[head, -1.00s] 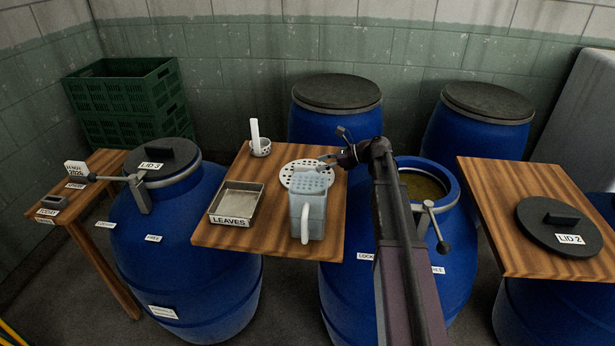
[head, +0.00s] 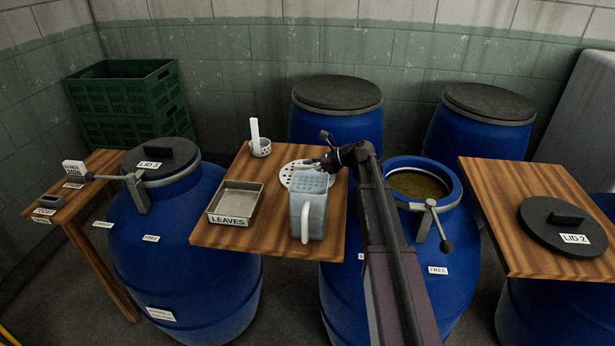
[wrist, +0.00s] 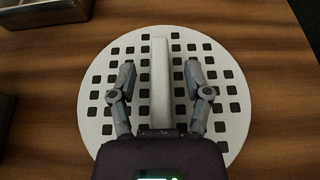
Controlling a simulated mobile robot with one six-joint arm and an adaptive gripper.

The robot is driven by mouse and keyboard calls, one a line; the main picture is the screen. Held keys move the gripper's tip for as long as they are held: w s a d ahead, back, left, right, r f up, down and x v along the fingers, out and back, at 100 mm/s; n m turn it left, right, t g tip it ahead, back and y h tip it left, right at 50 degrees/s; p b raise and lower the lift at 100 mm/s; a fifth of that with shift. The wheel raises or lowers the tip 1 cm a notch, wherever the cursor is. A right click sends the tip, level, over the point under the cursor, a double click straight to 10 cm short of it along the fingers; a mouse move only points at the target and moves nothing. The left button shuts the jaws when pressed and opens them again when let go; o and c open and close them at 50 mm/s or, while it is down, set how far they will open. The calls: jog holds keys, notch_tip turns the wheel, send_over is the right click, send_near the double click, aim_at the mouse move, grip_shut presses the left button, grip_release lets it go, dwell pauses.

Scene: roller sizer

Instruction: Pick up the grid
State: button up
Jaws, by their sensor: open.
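The grid is a round white plate (wrist: 225,130) with rows of square holes and a raised light bar across its middle. It lies on the wooden board, and in the head view the grid (head: 290,178) is partly hidden behind the jug and my gripper. My gripper (wrist: 160,80) is open over the grid in the wrist view, with one finger on each side of the bar and a gap visible on both sides. In the head view my gripper (head: 312,163) is at the grid's right side. How high the fingertips are above the plate I cannot tell.
A translucent jug (head: 308,215) with a handle stands in front of the grid. An open blue barrel (head: 440,197) is at right; LID 2 (head: 562,228) lies on another board.

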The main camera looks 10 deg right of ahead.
aim_at(307, 165)
dwell(0.4)
grip_shut()
jog(key=shift+r, duration=0.15)
notch_tip(307, 165, up, 10)
jog(key=p, duration=1)
dwell(0.8)
